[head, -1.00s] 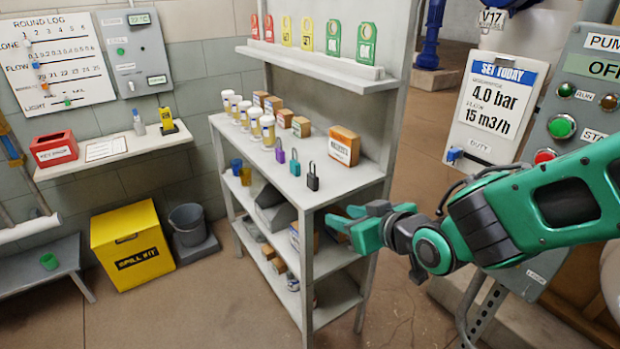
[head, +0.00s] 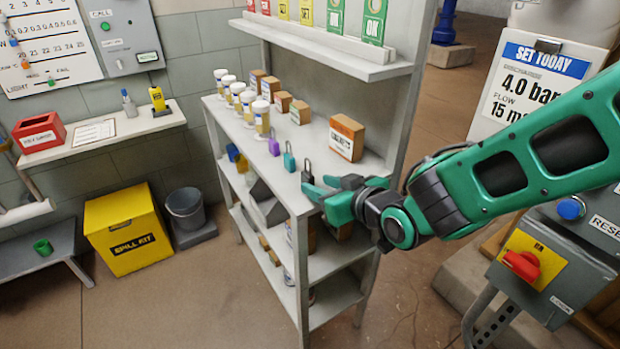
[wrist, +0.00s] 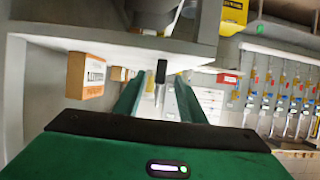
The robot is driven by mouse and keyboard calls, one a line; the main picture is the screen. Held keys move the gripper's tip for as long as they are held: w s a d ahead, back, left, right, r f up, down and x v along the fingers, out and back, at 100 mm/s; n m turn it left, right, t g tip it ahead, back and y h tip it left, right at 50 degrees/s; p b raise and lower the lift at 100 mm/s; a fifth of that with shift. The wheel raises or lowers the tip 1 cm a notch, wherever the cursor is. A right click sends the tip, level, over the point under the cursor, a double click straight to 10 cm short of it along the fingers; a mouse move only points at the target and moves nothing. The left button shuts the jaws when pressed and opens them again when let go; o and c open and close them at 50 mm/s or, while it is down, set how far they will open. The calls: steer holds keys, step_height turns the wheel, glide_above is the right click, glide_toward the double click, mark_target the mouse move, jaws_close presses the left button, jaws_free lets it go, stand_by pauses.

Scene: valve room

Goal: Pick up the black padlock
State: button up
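The black padlock (head: 307,172) stands upright near the front edge of the shelf unit's main top, the nearest in a row with a teal padlock (head: 290,160) and a purple padlock (head: 274,145). My gripper (head: 319,188) is right beside it at the shelf's front corner, and its fingers hide part of the padlock's lower side. In the wrist view the two green fingers (wrist: 158,95) are spread apart, with a small dark shape like the black padlock (wrist: 161,71) seen in the gap. I see no grip on it.
A brown box (head: 346,138) stands behind my gripper on the same shelf top (head: 318,150). White-capped jars (head: 262,118) and small boxes stand further back. An upper shelf (head: 330,60) with tags overhangs the back. A red rotary switch (head: 522,264) is at the lower right.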

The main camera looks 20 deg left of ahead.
mark_target(313, 181)
steer(key=shift+x, duration=3.2)
steer(key=shift+a+r, duration=0.1)
steer(key=shift+r, duration=0.05)
jaws_close()
